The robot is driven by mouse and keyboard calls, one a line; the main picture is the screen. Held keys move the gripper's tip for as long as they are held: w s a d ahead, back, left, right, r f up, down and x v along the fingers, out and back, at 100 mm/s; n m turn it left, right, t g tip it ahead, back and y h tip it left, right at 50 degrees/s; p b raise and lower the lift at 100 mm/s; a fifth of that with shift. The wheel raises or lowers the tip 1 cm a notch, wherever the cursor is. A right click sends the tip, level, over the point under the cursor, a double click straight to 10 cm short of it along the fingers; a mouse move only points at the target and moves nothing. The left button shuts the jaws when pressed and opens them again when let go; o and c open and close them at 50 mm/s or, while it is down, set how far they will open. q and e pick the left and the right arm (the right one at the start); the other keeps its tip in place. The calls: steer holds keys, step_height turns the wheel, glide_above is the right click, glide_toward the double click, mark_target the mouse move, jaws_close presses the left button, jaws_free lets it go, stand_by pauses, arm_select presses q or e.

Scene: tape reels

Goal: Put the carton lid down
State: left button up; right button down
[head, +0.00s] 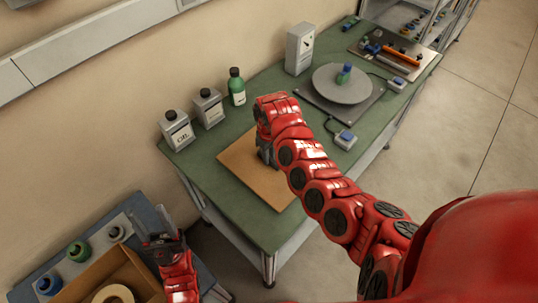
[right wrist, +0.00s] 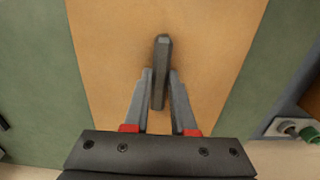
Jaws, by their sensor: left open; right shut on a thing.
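The carton lid (head: 240,172) is a flat brown square board with a dark upright grip (right wrist: 161,70) at its middle. My right gripper (head: 265,155) is shut on that grip. In the right wrist view the two fingers (right wrist: 160,100) press it from both sides. The lid lies flat over the front left part of the green table; whether it touches the top cannot be told. My left gripper (head: 160,243) is open and empty at the lower left, beside the open carton (head: 138,268). A pale tape reel (head: 112,294) lies inside the carton.
An oil can (head: 177,133), a second can (head: 209,110) and a green bottle (head: 237,90) stand behind the lid. A round turntable (head: 341,86) and a small switch box (head: 345,139) are to its right. Several bottles or reels stand on the side bench (head: 150,212).

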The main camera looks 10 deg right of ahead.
steer(key=c, duration=0.7)
jaws_free()
steer(key=shift+c, duration=0.2)
